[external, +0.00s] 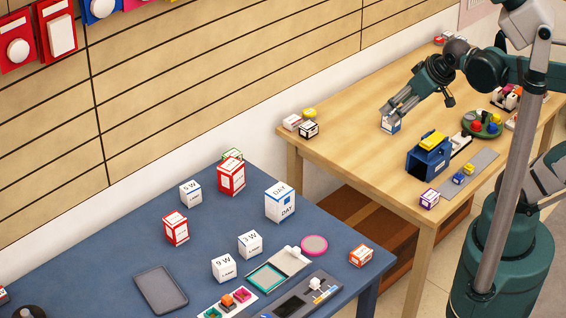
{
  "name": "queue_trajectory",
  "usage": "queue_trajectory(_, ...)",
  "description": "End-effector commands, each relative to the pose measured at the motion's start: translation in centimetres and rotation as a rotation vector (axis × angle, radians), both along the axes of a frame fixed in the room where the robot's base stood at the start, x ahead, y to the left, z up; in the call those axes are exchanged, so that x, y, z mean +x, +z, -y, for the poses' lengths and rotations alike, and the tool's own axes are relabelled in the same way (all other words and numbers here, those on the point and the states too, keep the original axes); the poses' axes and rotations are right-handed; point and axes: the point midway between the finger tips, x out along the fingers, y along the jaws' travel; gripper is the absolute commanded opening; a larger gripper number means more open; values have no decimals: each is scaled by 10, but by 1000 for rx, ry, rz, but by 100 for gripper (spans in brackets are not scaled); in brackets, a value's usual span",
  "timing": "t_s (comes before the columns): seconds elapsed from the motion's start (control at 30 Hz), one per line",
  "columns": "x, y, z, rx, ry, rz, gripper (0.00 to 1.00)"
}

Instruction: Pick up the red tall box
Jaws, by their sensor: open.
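A tall red box (231,176) with white label panels stands upright on the blue table (130,250), towards its back edge. A second, smaller red box (176,228) with white panels stands nearer on the same table. My gripper (391,112) is open over the wooden table (345,115), well to the right of both red boxes.
White boxes (280,203) stand around the red ones, with a dark tray (161,289) in front. A blue bin (428,157) with a yellow top and a green round tray (482,124) are on the wooden table. A gap separates the two tables.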

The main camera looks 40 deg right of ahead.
Motion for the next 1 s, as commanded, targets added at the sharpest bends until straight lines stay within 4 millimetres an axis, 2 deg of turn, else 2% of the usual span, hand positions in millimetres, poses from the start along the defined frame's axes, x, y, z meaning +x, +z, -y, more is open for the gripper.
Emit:
queue_trajectory(0.4, 58, 25, -34, -57, 152, -63, 51)
queue_trajectory(1.0, 147, 35, -100, -140, 383, -151, 51)
